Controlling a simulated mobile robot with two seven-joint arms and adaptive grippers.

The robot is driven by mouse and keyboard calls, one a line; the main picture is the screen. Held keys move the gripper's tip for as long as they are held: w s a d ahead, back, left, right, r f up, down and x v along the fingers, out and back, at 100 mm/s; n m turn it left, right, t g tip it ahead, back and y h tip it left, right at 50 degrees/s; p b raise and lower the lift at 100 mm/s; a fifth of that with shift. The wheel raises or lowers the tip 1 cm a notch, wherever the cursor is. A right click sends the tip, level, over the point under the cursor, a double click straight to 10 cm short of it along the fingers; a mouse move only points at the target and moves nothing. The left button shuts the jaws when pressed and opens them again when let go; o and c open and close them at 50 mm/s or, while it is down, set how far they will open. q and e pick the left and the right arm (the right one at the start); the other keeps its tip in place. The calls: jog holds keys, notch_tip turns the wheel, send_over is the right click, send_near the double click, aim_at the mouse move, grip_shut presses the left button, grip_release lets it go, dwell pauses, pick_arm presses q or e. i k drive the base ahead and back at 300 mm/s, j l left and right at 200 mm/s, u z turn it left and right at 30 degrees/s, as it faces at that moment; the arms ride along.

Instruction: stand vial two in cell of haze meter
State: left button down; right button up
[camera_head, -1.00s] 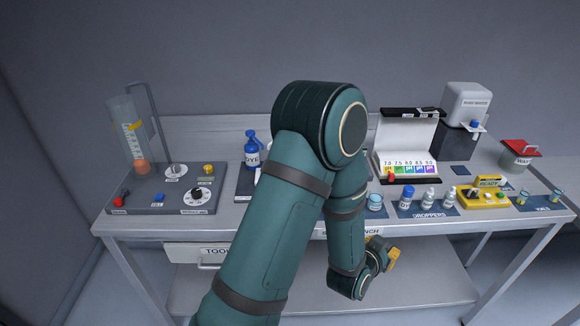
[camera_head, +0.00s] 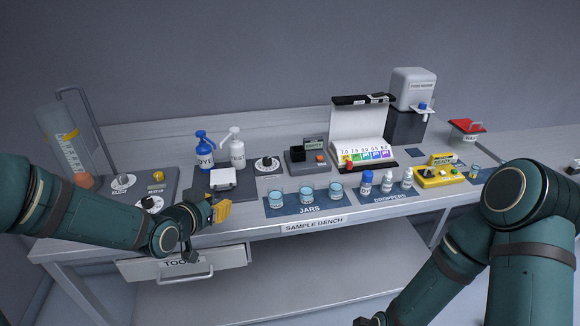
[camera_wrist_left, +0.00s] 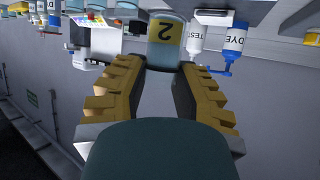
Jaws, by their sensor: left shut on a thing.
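My left gripper (camera_head: 222,211) is above the front left of the bench, near the tool drawer, with its yellow fingers pointing right. In the left wrist view, it is shut on vial two (camera_wrist_left: 166,42), which has a yellow label with a 2 and sits between the fingertips. The vial cannot be made out in the head view. The haze meter appears to be the grey box (camera_head: 308,167) with a small display and a red button, at mid-bench, right of and behind the gripper. A black cell block (camera_head: 297,154) stands on its left.
Several jars (camera_head: 306,194) stand on a blue mat between the gripper and the bench's right half. A blue dye bottle (camera_head: 205,152) and white test bottle (camera_head: 237,152) stand behind the gripper. Droppers (camera_head: 387,182) and a yellow device (camera_head: 438,177) are farther right.

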aim_at(298, 158)
jog(key=i+l, duration=0.2)
jog(key=i, duration=0.25)
jog(key=i+l, duration=0.2)
jog(key=i, duration=0.25)
